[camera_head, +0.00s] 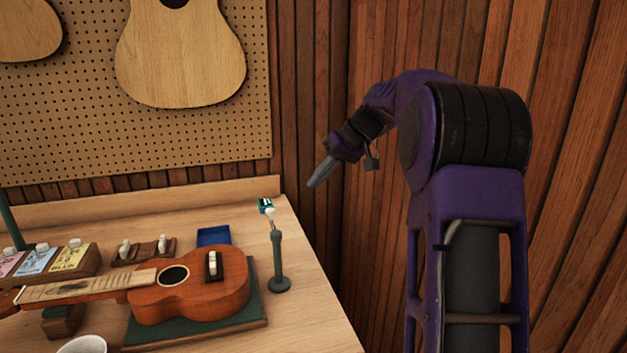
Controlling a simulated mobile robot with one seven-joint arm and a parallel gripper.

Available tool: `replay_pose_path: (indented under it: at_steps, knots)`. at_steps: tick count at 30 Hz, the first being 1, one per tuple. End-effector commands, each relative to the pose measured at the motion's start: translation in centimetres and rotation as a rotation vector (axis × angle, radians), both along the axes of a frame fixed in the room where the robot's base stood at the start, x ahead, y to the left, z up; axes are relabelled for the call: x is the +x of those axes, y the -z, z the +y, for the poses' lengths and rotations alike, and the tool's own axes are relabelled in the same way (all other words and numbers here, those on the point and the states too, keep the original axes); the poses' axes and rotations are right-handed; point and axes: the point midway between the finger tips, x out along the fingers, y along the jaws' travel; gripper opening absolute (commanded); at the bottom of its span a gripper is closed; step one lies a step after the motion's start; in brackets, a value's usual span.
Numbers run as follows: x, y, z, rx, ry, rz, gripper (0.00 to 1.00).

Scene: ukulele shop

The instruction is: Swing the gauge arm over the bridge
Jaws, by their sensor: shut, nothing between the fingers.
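The ukulele (190,298) lies flat on a dark green mat (255,329), its neck to the left. Its bridge (211,277) is near the body's right end, with a small white piece standing at it. The gauge post (277,262) stands on a round base just right of the ukulele. The gauge arm (271,222) shows at the post's top with a teal head (265,205), apart from the bridge and towards the back of the bench. My gripper (321,172) is shut and empty, up and to the right of the gauge head, touching nothing.
A blue tray (213,236) and a wooden block with white knobs (147,249) sit behind the ukulele. Labelled boxes (37,262) stand at left, a white cup (82,346) in front. A pegboard (60,120) and wood wall (309,90) close the back. The bench's right side is clear.

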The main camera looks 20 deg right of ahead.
Motion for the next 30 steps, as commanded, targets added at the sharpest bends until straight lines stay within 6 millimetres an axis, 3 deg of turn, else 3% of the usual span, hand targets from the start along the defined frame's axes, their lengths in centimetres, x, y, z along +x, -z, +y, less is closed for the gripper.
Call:
replay_pose_path:
  at_steps: [10, 18, 30]
  knots:
    - [2.8, 6.1, 3.6, 0.001, -0.003, 0.002, 0.0]
    - [2.6, 5.6, 6.9, -0.001, -0.001, -0.002, 0.0]
    - [2.6, 5.6, 7.4, 0.0, -0.001, 0.0, 0.0]
